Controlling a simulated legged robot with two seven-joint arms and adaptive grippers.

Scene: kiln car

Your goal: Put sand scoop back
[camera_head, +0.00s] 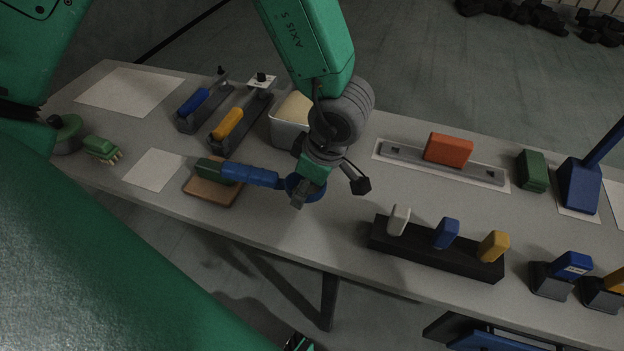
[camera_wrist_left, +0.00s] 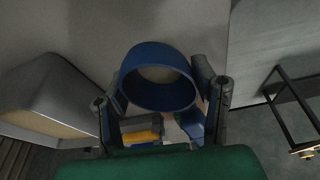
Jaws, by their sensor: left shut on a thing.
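The sand scoop shows as a round blue cup (camera_head: 306,188) with a thick blue handle (camera_head: 250,175) reaching left. My left gripper (camera_head: 329,194) comes down from above and is shut on the scoop at its cup, over the table's front part. In the left wrist view the cup's open blue rim (camera_wrist_left: 158,77) sits between the two dark fingers. The handle's left end overlaps a green block (camera_head: 214,171) on a brown board (camera_head: 213,190); I cannot tell whether they touch. My right gripper is not seen.
A grey bin (camera_head: 287,132) with sand-coloured contents stands just behind my left gripper. Blue-handled (camera_head: 193,102) and yellow-handled (camera_head: 228,122) tools lie in dark holders behind left. A black rack (camera_head: 435,256) stands front right. A bare strip of table (camera_head: 285,235) lies in front.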

